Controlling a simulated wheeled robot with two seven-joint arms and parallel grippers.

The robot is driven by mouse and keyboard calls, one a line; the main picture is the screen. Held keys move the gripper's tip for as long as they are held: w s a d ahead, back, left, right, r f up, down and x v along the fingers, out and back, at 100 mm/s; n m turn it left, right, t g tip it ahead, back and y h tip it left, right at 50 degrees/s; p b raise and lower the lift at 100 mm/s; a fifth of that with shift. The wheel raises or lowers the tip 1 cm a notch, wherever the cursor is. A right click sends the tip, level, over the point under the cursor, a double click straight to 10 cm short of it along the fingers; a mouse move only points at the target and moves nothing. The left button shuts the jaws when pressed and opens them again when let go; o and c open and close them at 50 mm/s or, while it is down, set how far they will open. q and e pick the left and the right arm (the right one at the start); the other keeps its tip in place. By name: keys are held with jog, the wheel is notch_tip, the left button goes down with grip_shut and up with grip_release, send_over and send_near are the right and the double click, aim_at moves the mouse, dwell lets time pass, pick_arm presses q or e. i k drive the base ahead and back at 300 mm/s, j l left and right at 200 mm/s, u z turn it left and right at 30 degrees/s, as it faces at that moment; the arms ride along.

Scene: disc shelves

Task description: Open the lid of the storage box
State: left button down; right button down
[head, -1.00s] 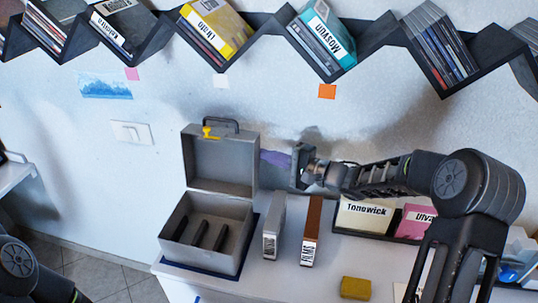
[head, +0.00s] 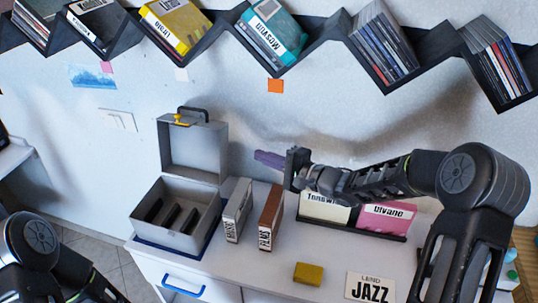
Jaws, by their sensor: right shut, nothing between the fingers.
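The grey storage box (head: 190,238) stands on the left part of the white cabinet top. Its lid (head: 193,150) is raised upright at the back, with a dark handle and a yellow latch (head: 181,120) on it. The box inside shows several dark slots. My right gripper (head: 270,159) is to the right of the lid, apart from it, shut and empty, pointing left. My left arm shows only in part at the lower left; its gripper is out of view.
A grey case (head: 237,211) and a brown case (head: 270,216) stand upright right of the box. A yellow block (head: 308,273) and a JAZZ card (head: 370,286) lie in front. A pink Divano case (head: 386,219) stands behind my right arm. Zigzag shelves (head: 330,45) with discs run along the wall.

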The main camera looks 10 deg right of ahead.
aim_at(198, 151)
jog(key=k, duration=1)
